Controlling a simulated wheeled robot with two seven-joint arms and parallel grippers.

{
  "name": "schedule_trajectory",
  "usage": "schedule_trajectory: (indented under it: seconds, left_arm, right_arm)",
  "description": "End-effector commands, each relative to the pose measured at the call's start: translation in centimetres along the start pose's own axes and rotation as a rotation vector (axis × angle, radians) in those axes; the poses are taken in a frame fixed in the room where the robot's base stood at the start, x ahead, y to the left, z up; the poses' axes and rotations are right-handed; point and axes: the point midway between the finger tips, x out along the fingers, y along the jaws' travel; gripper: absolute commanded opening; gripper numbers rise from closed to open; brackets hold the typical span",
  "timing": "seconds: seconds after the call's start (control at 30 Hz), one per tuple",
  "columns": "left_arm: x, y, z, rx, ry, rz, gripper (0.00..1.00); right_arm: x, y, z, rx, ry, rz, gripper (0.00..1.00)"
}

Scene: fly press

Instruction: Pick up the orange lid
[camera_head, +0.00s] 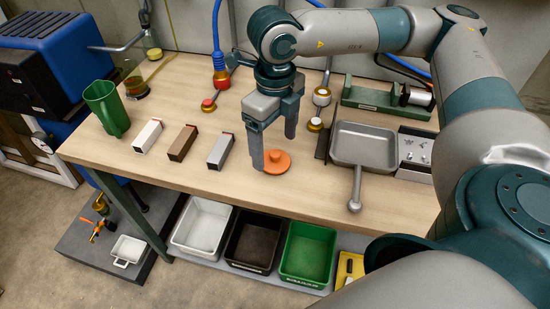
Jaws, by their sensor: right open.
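The orange lid (283,163) lies flat on the wooden table near its front middle, with a small knob on top. My right gripper (274,152) points down over the lid, its fingers open. One finger reaches down at the lid's left edge, and the other stands higher in the picture, behind the lid. I cannot tell whether either finger touches the lid. My left gripper does not show.
A grey pan (365,144) with its handle toward the front stands right of the lid. Left are three small blocks, including a grey one (220,151), and a green cup (106,106). White, black and green bins (307,251) sit below the table's front edge.

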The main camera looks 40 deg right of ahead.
Motion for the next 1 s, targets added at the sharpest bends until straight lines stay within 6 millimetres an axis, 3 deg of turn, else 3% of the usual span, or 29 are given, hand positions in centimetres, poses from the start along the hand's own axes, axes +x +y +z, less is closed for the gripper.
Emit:
schedule_trajectory:
  seconds: [0.33, 0.87, 1.0]
  left_arm:
    - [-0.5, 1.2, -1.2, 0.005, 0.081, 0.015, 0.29]
    - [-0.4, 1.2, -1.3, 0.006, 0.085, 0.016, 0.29]
    - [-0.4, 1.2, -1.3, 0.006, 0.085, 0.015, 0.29]
  right_arm:
    - [3.8, -0.4, 0.2, 0.001, 0.003, 0.001, 0.78]
    - [4.1, -0.4, 0.2, 0.001, 0.000, 0.000, 0.78]
    - [4.1, -0.4, 0.2, 0.001, 0.000, 0.000, 0.45]
